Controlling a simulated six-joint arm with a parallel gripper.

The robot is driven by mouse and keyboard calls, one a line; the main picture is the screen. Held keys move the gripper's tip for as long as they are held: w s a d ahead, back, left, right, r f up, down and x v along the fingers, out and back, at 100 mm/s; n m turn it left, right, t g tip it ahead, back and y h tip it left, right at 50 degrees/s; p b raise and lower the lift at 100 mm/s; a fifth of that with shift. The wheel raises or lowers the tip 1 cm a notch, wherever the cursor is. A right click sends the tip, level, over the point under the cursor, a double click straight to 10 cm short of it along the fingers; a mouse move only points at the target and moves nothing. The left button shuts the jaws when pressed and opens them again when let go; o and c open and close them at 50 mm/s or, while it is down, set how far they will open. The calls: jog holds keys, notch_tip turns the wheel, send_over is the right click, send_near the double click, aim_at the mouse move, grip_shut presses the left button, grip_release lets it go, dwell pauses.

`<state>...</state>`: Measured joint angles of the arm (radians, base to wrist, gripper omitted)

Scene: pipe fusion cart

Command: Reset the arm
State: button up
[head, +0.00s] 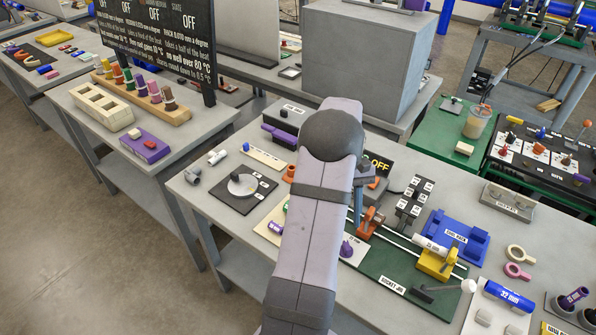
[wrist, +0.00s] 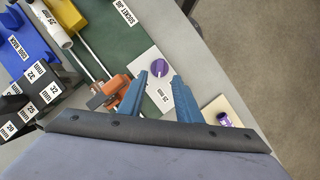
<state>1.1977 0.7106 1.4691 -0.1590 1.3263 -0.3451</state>
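My gripper (wrist: 158,79) shows in the wrist view as two blue fingers spread apart with nothing between them. They hang over the near end of the green socket jig (wrist: 122,32), beside an orange clamp (wrist: 110,92). A purple knob (wrist: 159,67) on a white labelled plate shows past the gap between the fingertips; they look apart from it. In the head view my arm hides most of the gripper, and only a bit of blue finger shows beside the orange clamp (head: 370,220).
A white pipe (head: 430,245) lies at the yellow clamp (head: 437,264) on the jig. The blue cool rack (head: 455,236), a black block with labels (head: 413,200) and a dark square plate with a round disc (head: 243,186) stand around. A grey box (head: 365,60) rises behind.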

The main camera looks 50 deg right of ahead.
jog(key=w+a+r+n+t+h, duration=0.1)
jog(key=w+a+n, duration=0.1)
jog(key=w+a, duration=0.65)
jog(key=w+a+r+n+h, duration=0.25)
jog(key=w+a, duration=0.35)
jog(key=a, duration=0.5)
jog(key=s+a+f+n+t, duration=0.1)
jog(key=a+n, duration=0.1)
jog(key=a, duration=0.7)
jog(key=s+a+n+t, duration=0.1)
jog(key=s+a+n, duration=0.1)
jog(key=a, duration=0.8)
jog(key=shift+s+a+f, duration=0.15)
jog(key=shift+s+f, duration=0.1)
jog(key=shift+f, duration=0.15)
